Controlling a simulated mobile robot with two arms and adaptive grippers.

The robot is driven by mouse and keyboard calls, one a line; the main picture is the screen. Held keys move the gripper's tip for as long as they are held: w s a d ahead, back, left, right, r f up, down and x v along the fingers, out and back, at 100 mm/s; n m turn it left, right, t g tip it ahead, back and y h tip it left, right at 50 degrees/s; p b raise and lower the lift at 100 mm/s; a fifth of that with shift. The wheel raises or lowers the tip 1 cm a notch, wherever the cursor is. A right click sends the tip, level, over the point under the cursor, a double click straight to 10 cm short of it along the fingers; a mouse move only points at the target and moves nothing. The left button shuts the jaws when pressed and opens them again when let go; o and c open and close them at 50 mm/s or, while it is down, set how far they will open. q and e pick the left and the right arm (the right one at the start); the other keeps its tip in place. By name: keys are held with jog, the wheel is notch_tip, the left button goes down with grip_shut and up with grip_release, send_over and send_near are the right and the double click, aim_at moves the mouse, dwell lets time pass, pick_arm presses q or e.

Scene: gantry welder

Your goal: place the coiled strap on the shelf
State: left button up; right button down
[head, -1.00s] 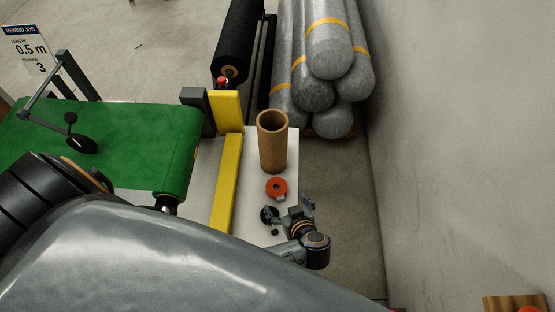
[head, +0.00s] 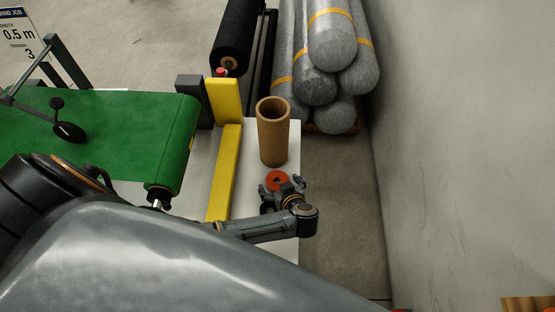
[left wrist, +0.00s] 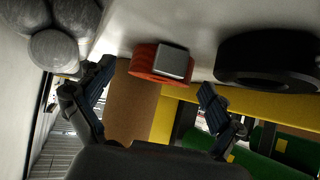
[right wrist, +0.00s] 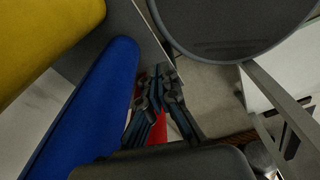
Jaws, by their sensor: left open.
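The coiled strap (head: 277,180) is a small orange-red roll on the white table (head: 288,142), just in front of the brown cardboard tube. In the left wrist view the strap (left wrist: 147,62) shows a grey buckle (left wrist: 174,61) on its side. My left gripper (head: 282,188) is open and close to the strap, with its fingers spread to either side of it in the left wrist view (left wrist: 156,80). It does not hold the strap. My right gripper (right wrist: 160,72) shows only in the right wrist view, with its fingertips together. I cannot make out a shelf for certain.
The cardboard tube (head: 273,135) stands upright close behind the strap. A yellow rail (head: 225,175) and green belt (head: 110,130) lie left. Wrapped rolls (head: 328,60) lie behind; a wall (head: 460,150) is right. A wooden edge (head: 522,303) shows bottom right. A dark round object (left wrist: 265,62) is near the strap.

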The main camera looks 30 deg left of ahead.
pick_arm(q)
jog(key=shift+s+r, duration=0.1)
jog(key=shift+c, duration=0.5)
jog(key=c, duration=1.4)
